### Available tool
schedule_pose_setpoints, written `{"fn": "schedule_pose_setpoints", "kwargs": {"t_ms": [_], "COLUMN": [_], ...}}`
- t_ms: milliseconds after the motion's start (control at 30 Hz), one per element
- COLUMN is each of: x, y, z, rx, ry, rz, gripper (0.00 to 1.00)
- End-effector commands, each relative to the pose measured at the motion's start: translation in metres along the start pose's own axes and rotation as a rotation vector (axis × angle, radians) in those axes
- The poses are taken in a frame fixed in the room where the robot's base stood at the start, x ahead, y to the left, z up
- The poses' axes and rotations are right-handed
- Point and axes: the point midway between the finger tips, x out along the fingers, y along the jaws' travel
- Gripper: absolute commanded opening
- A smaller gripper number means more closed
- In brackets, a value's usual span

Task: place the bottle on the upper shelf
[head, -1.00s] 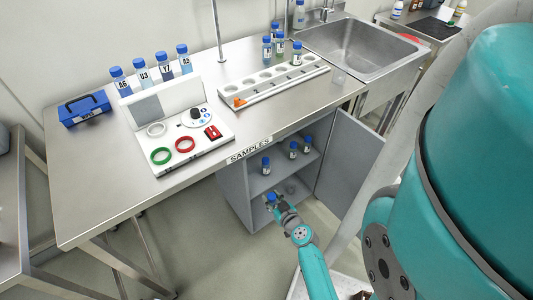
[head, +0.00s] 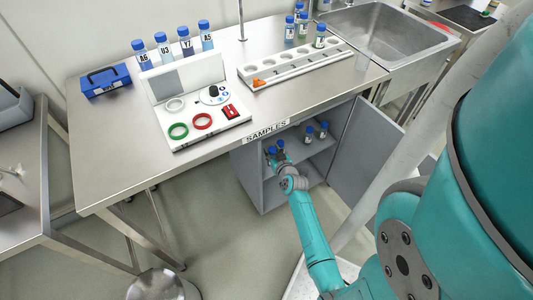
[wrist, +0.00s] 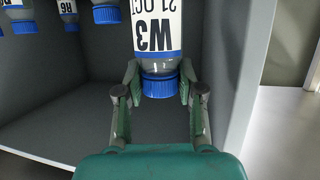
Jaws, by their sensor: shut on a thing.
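My gripper (head: 277,161) is at the open front of the grey cabinet, at the height of the upper shelf (head: 304,150). It is shut on a blue-capped bottle (head: 271,152), labelled W3 in the wrist view (wrist: 157,35). There the picture is inverted, and the fingers (wrist: 159,82) hold the bottle around its neck, just by the cap. The bottle looks upright. Its base is out of view, so I cannot tell whether it touches the shelf. Another bottle (head: 282,145) stands close beside it, and two more bottles (head: 309,131) (head: 323,128) stand farther right.
The cabinet's side wall (wrist: 238,70) is close to the held bottle. The cabinet door (head: 362,147) hangs open at the right. Above is the steel worktop (head: 110,170) with a control panel (head: 203,116) and a bottle rack (head: 298,66).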

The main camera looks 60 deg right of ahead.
Motion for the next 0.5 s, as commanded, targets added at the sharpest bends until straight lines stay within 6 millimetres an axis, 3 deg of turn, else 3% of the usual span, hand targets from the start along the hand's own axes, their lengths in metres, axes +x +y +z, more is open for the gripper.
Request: {"fn": "schedule_pose_setpoints", "kwargs": {"t_ms": [300,500], "x": [0.044,0.051], "y": [-0.010,-0.009], "z": [-0.017,0.007], "rx": [-0.001,0.002], "ry": [0.001,-0.001], "rz": [-0.001,0.000], "gripper": [0.00,0.00]}}
